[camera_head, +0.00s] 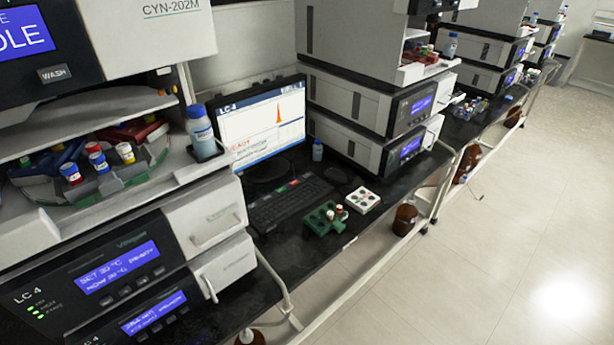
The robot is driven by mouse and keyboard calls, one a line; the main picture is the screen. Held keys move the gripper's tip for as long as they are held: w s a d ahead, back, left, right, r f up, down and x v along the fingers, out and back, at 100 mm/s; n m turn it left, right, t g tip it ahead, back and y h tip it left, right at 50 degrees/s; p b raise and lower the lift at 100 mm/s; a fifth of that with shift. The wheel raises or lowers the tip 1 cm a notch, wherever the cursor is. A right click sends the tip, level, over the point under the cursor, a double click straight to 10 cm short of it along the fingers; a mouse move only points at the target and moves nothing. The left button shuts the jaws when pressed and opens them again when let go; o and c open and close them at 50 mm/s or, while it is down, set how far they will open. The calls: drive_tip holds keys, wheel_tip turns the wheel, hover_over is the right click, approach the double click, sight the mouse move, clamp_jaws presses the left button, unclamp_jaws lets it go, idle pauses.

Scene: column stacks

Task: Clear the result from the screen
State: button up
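A monitor (262,122) labelled LC-4 stands on the black bench between two instrument stacks. A black mouse (337,175) lies to the right of the keyboard. My gripper is not in view.
A green rack (324,219) with small vials and a white vial tray (363,201) sit near the bench edge. A blue-capped bottle (201,130) stands on the left stack. Brown bottles (404,218) stand below the bench. The floor (500,230) at right is clear.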

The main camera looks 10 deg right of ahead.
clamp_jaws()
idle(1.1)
